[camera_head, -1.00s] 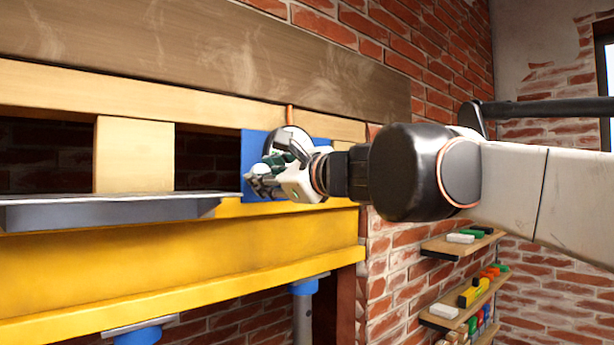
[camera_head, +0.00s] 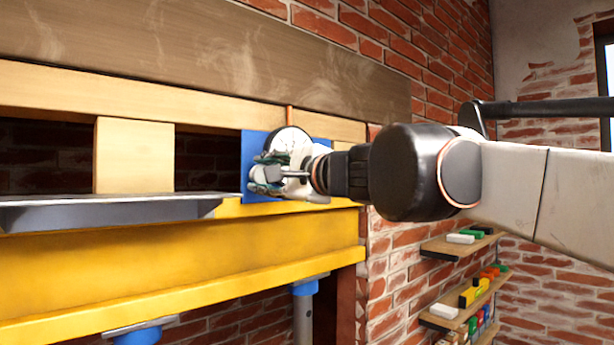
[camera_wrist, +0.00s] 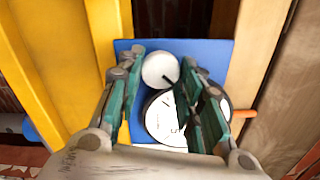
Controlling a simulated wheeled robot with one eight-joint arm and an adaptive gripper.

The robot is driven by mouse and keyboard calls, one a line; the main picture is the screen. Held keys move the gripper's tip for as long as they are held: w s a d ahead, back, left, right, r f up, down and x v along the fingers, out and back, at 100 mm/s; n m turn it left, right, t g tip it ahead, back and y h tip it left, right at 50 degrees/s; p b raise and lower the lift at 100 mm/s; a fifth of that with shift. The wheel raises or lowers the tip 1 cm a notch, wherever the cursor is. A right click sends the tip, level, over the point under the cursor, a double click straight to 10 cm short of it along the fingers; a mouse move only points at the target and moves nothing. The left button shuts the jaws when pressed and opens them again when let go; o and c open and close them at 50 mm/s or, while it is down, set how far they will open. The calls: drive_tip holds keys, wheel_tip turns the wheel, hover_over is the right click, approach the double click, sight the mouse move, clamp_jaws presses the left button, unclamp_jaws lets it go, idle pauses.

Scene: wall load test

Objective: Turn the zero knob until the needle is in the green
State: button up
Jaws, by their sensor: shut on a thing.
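My gripper (camera_head: 272,176) is at the blue panel (camera_head: 253,145) on the wall. In the wrist view my gripper (camera_wrist: 160,75) has its green-padded fingers on either side of the round white knob (camera_wrist: 159,70), shut on it. A dark mark shows on the knob's edge. The gauge (camera_wrist: 165,118) has a white face and dark rim and sits beside the knob on the blue panel (camera_wrist: 215,55). A finger covers part of its face. I cannot make out the needle or a green band. In the head view the gauge (camera_head: 289,140) shows partly behind my gripper.
A yellow beam (camera_head: 180,260) runs below the panel, with a grey metal ledge (camera_head: 110,210) to its left. Wooden boards (camera_head: 200,50) cross the brick wall above. Small shelves (camera_head: 460,243) with coloured blocks stand at the lower right.

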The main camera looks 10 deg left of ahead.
idle(0.4)
drive_tip(key=o, duration=1.1)
drive_tip(key=shift+c, duration=0.2)
drive_tip(key=v, duration=1.2)
drive_tip(key=shift+s, duration=0.1)
